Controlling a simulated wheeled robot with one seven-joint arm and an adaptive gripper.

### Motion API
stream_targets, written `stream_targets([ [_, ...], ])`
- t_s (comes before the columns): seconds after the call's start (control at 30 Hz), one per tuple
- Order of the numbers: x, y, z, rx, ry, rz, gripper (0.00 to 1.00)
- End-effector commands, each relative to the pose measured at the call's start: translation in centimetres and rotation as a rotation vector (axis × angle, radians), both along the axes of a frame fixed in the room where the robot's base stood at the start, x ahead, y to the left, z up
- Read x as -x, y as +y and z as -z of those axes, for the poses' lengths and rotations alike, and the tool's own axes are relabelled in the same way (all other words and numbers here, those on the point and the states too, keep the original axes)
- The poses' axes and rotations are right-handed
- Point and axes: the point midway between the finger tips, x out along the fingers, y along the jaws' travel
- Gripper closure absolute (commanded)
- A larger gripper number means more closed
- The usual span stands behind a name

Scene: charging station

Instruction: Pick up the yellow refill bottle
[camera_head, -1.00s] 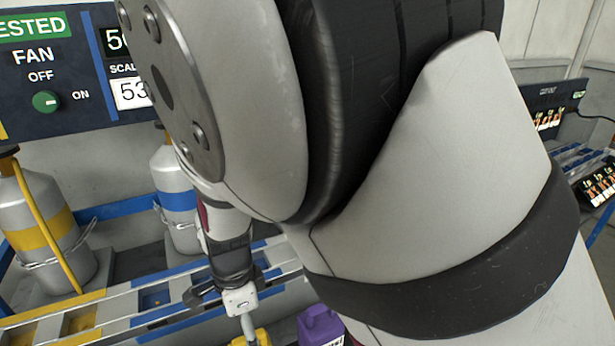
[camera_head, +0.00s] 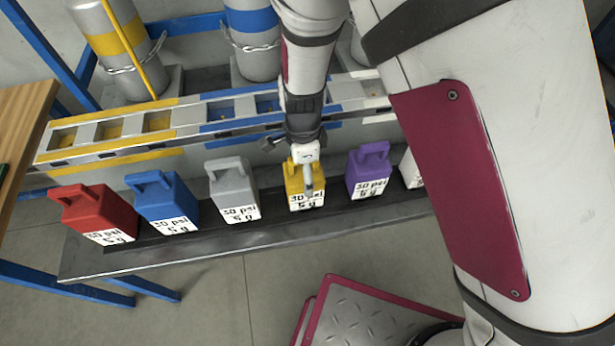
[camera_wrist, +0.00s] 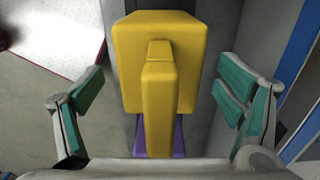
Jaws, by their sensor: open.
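The yellow refill bottle (camera_head: 293,190) stands upright on a dark shelf, between a grey and a purple bottle, with a white label reading 30 psi, 5 g. My gripper (camera_head: 307,175) is over it in the head view and hides part of it. In the wrist view the yellow bottle (camera_wrist: 158,50) is seen from above, its handle pointing toward the palm. My gripper (camera_wrist: 160,100) is open, with one green-padded finger on each side of the bottle and a visible gap to both. Whether the palm touches the handle cannot be told.
Red (camera_head: 95,212), blue (camera_head: 160,200), grey (camera_head: 232,188) and purple (camera_head: 368,172) bottles stand in the same row. The shelf (camera_head: 200,247) has a bare front edge. A slotted rail (camera_head: 180,120) and gas cylinders (camera_head: 250,40) are behind.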

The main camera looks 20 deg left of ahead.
Motion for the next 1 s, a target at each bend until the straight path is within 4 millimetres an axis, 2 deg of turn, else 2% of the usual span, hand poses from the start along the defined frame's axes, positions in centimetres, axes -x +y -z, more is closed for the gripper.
stream_targets([
  [0.07,0.0,0.0,0.0,0.0,0.0,0.0,0.13],
  [0.43,0.0,0.0,-0.1,0.0,0.0,0.0,0.97],
  [0.77,-0.1,0.1,-0.4,-0.002,-0.002,0.0,0.98],
  [1.0,-0.1,0.1,-2.1,-0.004,-0.003,-0.001,0.98],
])
